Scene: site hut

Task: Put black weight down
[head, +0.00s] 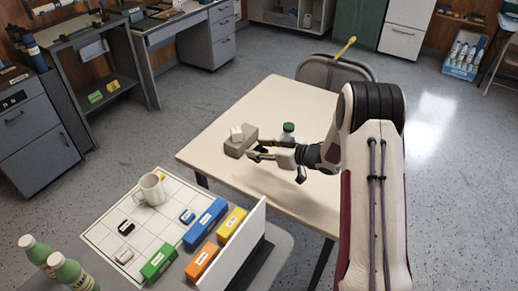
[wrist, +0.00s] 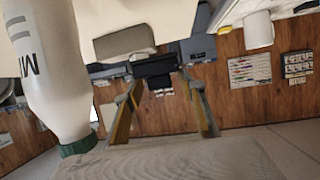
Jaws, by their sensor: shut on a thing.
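My gripper (head: 258,153) reaches in from the right, low over the pale table (head: 275,100). In the wrist view my gripper (wrist: 168,76) is shut on the black weight (wrist: 155,66), which sits between the fingertips. The head view shows only a small dark part at the fingertips. A grey block (head: 243,147) with a small white piece (head: 237,133) on it stands just beyond the fingertips. It also shows in the wrist view (wrist: 124,42). I cannot tell whether the weight touches the table.
A green-capped bottle (head: 288,128) stands close behind my gripper, large in the wrist view (wrist: 50,75). A gridded board (head: 105,228) at front left bears a mug (head: 151,189), small labelled pieces and coloured blocks. A chair (head: 335,72) stands behind. Table space toward the front is clear.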

